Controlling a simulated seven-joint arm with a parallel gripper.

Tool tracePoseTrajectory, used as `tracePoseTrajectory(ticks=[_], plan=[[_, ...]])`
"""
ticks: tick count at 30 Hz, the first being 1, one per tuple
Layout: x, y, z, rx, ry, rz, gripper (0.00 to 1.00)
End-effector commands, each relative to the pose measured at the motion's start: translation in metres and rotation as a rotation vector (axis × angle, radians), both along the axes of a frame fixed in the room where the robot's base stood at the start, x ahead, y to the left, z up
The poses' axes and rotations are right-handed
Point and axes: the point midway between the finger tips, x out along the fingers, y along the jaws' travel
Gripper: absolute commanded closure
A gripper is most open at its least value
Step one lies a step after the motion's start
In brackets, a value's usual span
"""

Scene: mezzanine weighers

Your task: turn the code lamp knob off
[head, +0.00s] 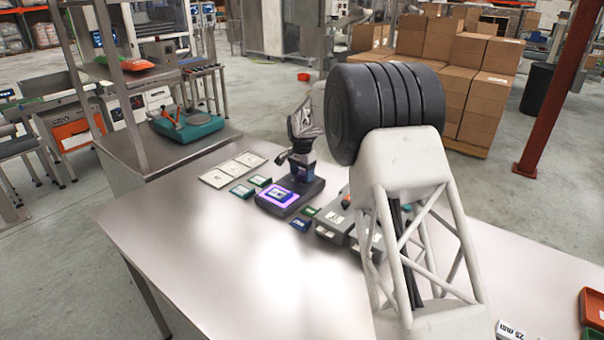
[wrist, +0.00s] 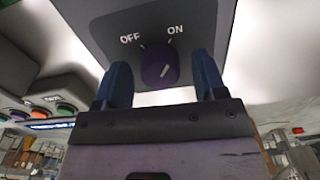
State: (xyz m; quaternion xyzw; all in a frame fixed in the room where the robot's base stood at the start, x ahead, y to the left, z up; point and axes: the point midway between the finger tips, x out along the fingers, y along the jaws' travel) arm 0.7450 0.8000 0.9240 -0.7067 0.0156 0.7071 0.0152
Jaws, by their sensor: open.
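The knob (wrist: 160,68) is a dark purple dial on a dark grey panel (wrist: 205,22) in the wrist view. The panel is printed OFF on the left and ON on the right. The knob's white mark slants up to the right, in line with ON. My gripper (wrist: 161,77) is open, with one blue finger on each side of the knob and gaps visible between. In the head view my gripper (head: 302,162) points down over a dark unit (head: 312,190) with a purple-lit face (head: 284,197). The knob is hidden there.
A grey button box (head: 335,222) stands close on the right, partly behind my arm; its coloured buttons show in the wrist view (wrist: 40,108). Cards (head: 232,170) and small green and blue blocks lie left of and in front of the unit. The table's front left is clear.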

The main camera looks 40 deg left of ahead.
Motion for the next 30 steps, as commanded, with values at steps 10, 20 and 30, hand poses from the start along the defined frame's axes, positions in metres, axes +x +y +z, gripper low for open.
tracePoseTrajectory(ticks=[10,20,30], plan=[[0.0001,0.0000,-0.0011,0.000,0.000,0.000,0.40],[0.0001,0.0000,-0.0008,0.001,-0.001,0.000,0.84],[0.0003,0.0002,0.0002,0.001,-0.001,0.043,0.85]])
